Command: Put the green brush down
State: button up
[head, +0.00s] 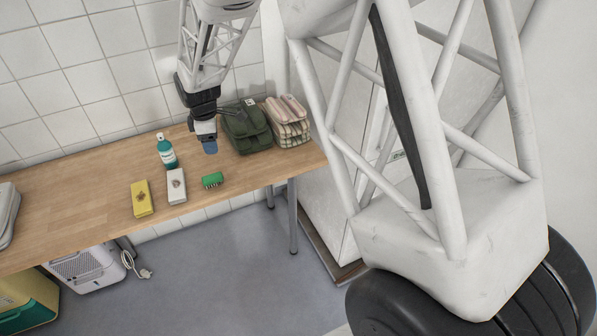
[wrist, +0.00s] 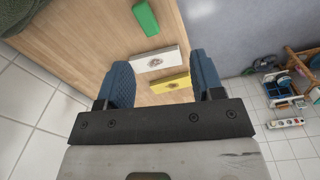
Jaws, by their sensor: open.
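The green brush (head: 212,180) lies on the wooden table (head: 80,208) near its front edge, to the right of a white box. It also shows in the wrist view (wrist: 146,18) at the top, beyond my fingertips and apart from them. My gripper (head: 208,146) is above the table, behind the brush in the head view. In the wrist view its two blue fingers (wrist: 165,75) are wide apart with nothing held between them.
A white box (head: 176,186) and a yellow box (head: 141,198) stand left of the brush. A teal bottle (head: 167,152) is behind them. A dark green bag (head: 246,128) and a striped bundle (head: 287,122) lie at the back right. The table's left half is mostly clear.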

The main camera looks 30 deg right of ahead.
jog(key=s+d+r+m+t, duration=0.1)
jog(key=s+d+r+m, duration=0.2)
jog(key=s+r, duration=0.45)
jog(key=s+d+r+m, duration=0.2)
jog(key=s+r+m, duration=0.2)
jog(key=s, duration=0.6)
jog(key=s+d+r+m+t, duration=0.1)
jog(key=s+d+r+m, duration=0.2)
jog(key=s+r, duration=0.45)
jog(key=s+d+m, duration=0.1)
jog(key=s+m, duration=0.4)
jog(key=s, duration=0.9)
jog(key=shift+s+d+f, duration=0.15)
jog(key=shift+s+f, duration=0.2)
jog(key=shift+f, duration=0.05)
jog(key=shift+o, duration=0.5)
